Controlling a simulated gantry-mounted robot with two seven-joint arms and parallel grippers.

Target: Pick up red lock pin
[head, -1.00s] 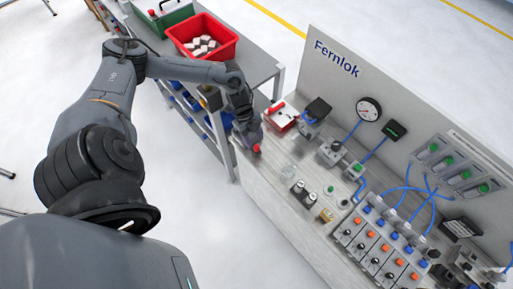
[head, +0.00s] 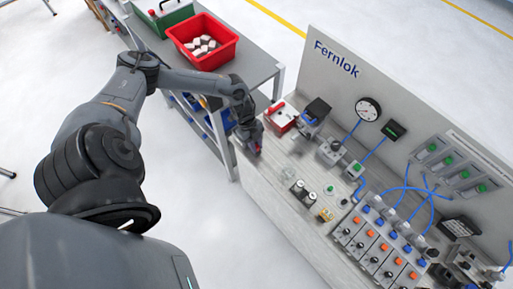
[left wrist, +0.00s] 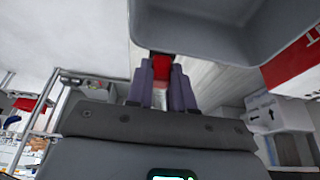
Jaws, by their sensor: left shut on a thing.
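The red lock pin (left wrist: 161,68) shows as a small red piece between the purple fingers of my left gripper (left wrist: 162,88) in the left wrist view. The fingers are closed on it from both sides. In the head view my left gripper (head: 254,142) points down at the left end of the light grey workbench (head: 290,220), and only a little red shows by its fingertips. The fingers hide most of the pin. I cannot tell whether it still touches the bench. My right gripper is not in view.
A red-topped block (head: 282,118) stands on the bench close right of the gripper. Fittings and valves crowd the bench further right, before the Fernlok panel (head: 400,100). A red bin (head: 203,42) with pale blocks sits on the grey cart (head: 258,70) behind.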

